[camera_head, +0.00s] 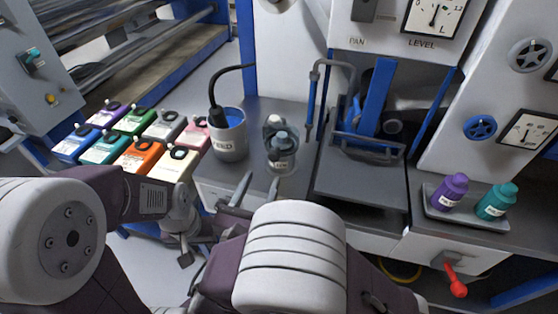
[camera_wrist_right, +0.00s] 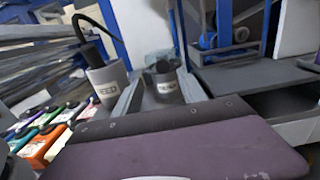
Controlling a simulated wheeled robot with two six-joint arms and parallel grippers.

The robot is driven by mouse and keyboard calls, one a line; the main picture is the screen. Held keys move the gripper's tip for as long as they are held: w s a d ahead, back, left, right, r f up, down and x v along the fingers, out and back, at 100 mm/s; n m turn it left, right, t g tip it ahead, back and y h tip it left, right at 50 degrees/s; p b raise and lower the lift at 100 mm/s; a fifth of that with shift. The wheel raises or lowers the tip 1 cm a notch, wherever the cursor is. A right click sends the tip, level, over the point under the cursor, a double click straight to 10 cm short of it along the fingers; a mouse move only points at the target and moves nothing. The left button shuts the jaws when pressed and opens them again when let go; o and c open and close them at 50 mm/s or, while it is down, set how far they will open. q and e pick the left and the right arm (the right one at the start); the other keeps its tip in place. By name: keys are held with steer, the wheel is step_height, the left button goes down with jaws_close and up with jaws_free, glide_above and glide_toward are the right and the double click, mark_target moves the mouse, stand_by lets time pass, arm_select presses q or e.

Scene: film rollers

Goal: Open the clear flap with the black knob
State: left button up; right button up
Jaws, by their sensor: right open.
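I cannot clearly make out a clear flap. A dark round knob-like shape (camera_head: 393,127) shows beside the blue upright in the recess under the PAN label, behind a grey bar frame (camera_head: 365,148). Any clear sheet there is too faint to tell. My right gripper (camera_head: 257,186) is open and empty, left of that recess, with its fingers pointing at the grey-topped jar (camera_head: 282,160). The right wrist view shows its two fingers (camera_wrist_right: 157,88) apart, with the jar (camera_wrist_right: 163,82) beyond them. My left gripper (camera_head: 184,240) hangs low at the left, partly hidden; its jaws are unclear.
A FEED bucket (camera_head: 230,142) with a black hose stands left of the jar. Several coloured cartridges (camera_head: 138,157) fill the left bench. A red lever (camera_head: 456,284) sticks out below. The dark shelf (camera_head: 360,188) is clear.

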mark_target(273, 158)
steer(key=x, duration=1)
steer(key=shift+d+f+b, duration=0.15)
steer(key=shift+b, duration=0.25)
steer(key=shift+s, duration=0.1)
jaws_close()
stand_by(0.6)
